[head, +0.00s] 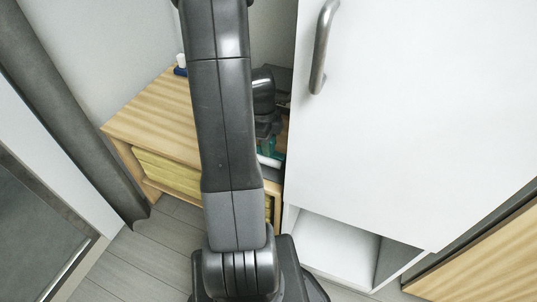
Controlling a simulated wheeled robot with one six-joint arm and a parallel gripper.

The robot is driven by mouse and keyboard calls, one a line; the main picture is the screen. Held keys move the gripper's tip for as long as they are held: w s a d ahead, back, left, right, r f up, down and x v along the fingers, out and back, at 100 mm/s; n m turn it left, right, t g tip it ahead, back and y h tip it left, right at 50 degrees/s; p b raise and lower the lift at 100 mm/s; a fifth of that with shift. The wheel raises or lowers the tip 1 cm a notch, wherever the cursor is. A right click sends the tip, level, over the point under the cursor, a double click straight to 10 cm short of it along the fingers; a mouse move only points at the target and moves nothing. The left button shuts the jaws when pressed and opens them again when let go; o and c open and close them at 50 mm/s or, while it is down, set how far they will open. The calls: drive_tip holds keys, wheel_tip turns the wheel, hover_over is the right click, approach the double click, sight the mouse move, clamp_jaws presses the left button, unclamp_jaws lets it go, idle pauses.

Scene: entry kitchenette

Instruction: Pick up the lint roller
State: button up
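My gripper (268,128) is low over the right end of a wooden bench-like cabinet, partly hidden behind my own arm. Its fingertips cannot be made out, so I cannot see whether it is open or holds anything. Just below it are a teal-green thing (271,146) and a white, rounded edge (269,161), both mostly covered. A small white and blue object (181,66) stands at the back left of the wooden top. I cannot tell for sure which of these, if any, is the lint roller.
The wooden cabinet (150,115) has yellow contents in its open front. A tall white cabinet (420,100) with a metal handle (322,45) stands close on the right of my gripper, with an open niche (335,250) below. A dark grey post and framed panel are at left.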

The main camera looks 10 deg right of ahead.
clamp_jaws()
drive_tip(key=shift+r, duration=0.1)
wheel_tip(320, 180, up, 10)
drive_tip(key=shift+f+p, duration=0.1)
drive_tip(key=shift+p, duration=0.8)
